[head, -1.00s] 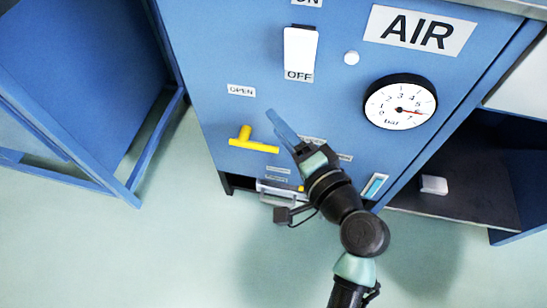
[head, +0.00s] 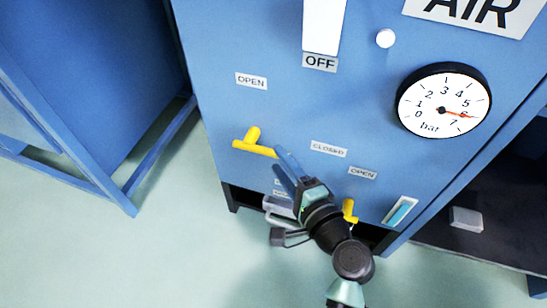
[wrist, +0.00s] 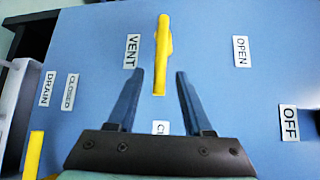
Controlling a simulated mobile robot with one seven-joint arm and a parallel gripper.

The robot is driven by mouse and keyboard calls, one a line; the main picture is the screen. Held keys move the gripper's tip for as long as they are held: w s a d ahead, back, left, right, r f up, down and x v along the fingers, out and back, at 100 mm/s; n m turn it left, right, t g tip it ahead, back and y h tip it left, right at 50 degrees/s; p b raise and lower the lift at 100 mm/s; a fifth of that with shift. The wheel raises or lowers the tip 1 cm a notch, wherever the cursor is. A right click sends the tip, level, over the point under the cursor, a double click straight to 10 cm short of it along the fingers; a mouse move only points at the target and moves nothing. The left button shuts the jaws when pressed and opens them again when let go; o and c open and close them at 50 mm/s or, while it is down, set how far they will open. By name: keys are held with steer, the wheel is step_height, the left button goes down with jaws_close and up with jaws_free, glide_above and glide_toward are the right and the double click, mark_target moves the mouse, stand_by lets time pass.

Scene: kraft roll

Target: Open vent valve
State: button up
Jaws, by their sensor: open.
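The yellow vent valve lever (head: 254,146) is on the blue panel, its handle pointing right toward the CLOSED label (head: 328,149). The OPEN label (head: 251,81) is above it. In the wrist view the lever (wrist: 162,50) stands beside the VENT label (wrist: 132,51), with OPEN (wrist: 240,51) on the other side. My gripper (head: 283,163) is open at the handle's right end. In the wrist view the handle's free end appears between the spread fingertips of my gripper (wrist: 160,73). Whether a finger touches it cannot be told. A label below the handle is partly hidden by my gripper.
A second yellow lever (head: 349,211) with its own OPEN label is lower right; the wrist view shows a DRAIN label (wrist: 47,88). A pressure gauge (head: 443,100) and a white switch (head: 322,25) are above. A blue frame (head: 70,160) stands left. Floor between is clear.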

mark_target(273, 153)
steer(key=shift+b+x, duration=0.55)
steer(key=shift+x, duration=1.45)
jaws_close()
